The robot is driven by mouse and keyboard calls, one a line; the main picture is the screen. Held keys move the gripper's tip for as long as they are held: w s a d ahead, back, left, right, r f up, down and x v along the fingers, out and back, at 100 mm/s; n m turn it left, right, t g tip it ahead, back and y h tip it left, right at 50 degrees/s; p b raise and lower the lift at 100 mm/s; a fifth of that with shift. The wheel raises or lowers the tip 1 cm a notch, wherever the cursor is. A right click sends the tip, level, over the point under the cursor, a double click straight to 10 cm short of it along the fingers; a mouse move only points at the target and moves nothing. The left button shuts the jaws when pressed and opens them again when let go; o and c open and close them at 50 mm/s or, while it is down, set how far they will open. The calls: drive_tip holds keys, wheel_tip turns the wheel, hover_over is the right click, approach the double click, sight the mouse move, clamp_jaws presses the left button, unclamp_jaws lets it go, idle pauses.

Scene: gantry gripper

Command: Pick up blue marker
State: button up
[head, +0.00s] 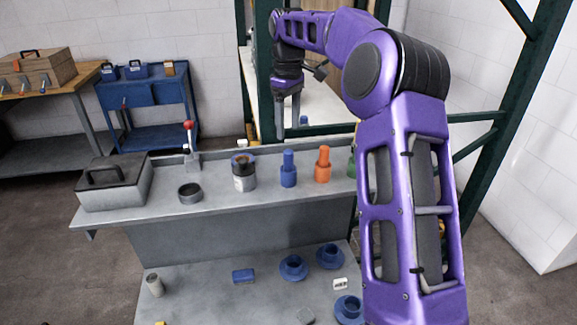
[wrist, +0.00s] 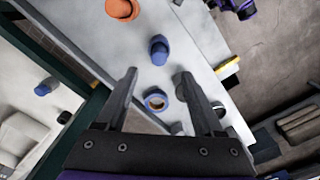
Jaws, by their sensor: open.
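The blue marker (head: 288,170) stands upright on the grey bench's upper shelf, between a dark-topped can and an orange marker. In the wrist view the blue marker (wrist: 159,50) is seen from above, just beyond my fingertips and roughly centred between them. My gripper (head: 287,124) hangs pointing down, above and behind the shelf items in the head view. In the wrist view my gripper (wrist: 156,78) is open, with nothing held between the fingers.
The orange marker (head: 323,165) stands right of the blue one; a green item (head: 352,166) is partly hidden by my arm. The can (head: 244,175), a dark ring (head: 190,192) and a grey box (head: 114,186) stand left. A green frame (head: 330,129) rises behind.

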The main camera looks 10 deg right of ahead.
sight(288, 151)
wheel_tip(288, 151, down, 10)
drive_tip(key=shift+r, duration=0.2)
idle(0.3)
clamp_jaws()
